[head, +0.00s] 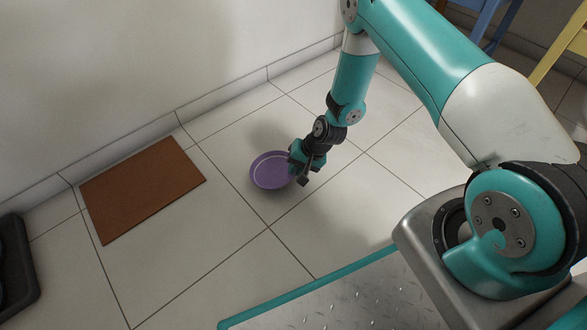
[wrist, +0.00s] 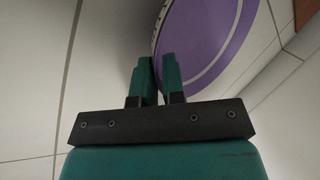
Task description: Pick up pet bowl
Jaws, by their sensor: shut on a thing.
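The pet bowl (head: 270,170) is a shallow purple dish with a pale ring inside. In the head view it is near the middle of the tiled floor, at the end of my arm. My gripper (head: 298,167) is at its right edge. In the wrist view the bowl (wrist: 208,40) fills the upper right, and my gripper (wrist: 162,68) has its two fingers close together on the bowl's near rim. The gripper is shut on that rim. I cannot tell for sure whether the bowl touches the floor.
A brown mat (head: 143,187) lies on the floor to the left, near the wall. A black tray-like object (head: 17,265) is at the lower left edge. Blue (head: 490,22) and yellow (head: 562,42) furniture legs stand at the upper right. The tiles around the bowl are clear.

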